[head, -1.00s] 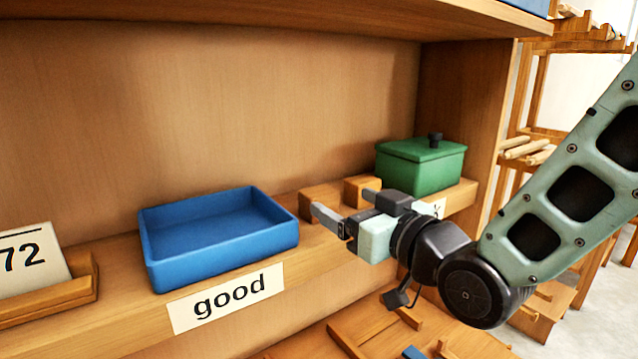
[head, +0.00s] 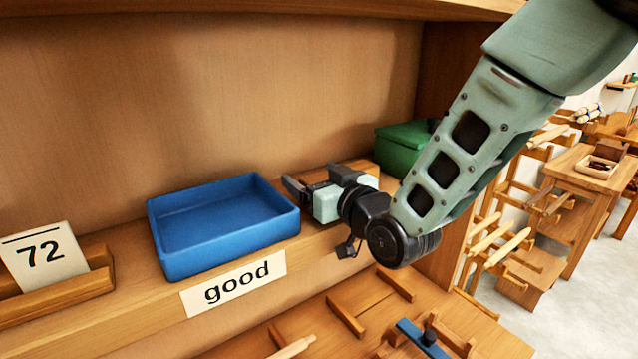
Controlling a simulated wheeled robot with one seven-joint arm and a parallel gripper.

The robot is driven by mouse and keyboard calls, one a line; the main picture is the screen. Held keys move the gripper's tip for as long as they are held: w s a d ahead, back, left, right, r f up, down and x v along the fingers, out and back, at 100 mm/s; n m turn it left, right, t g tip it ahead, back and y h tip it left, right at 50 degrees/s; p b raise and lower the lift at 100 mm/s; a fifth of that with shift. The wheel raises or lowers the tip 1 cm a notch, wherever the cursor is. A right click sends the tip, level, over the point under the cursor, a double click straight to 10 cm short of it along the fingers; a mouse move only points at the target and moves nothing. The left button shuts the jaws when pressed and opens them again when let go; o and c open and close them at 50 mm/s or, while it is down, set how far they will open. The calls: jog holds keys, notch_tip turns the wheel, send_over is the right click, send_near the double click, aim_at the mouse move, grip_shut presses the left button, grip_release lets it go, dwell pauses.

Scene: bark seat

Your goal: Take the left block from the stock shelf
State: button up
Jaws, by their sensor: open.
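My gripper (head: 312,180) is open over the stock shelf, just right of the blue tray (head: 222,238). Its two fingers point toward the back of the shelf, one left and one right. The left block is mostly hidden by the gripper, and I cannot tell whether it lies between the fingers. A bit of wood that seems to be the right block (head: 364,169) shows behind the gripper, left of the green box (head: 402,148). I see no block held.
A card reading 72 (head: 46,255) stands in a wooden holder at the left. A "good" label (head: 234,282) is on the shelf's front edge. A shelf board hangs above. Below is a wooden surface with loose parts, including a blue and black tool (head: 424,340).

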jog(key=c, duration=1.1)
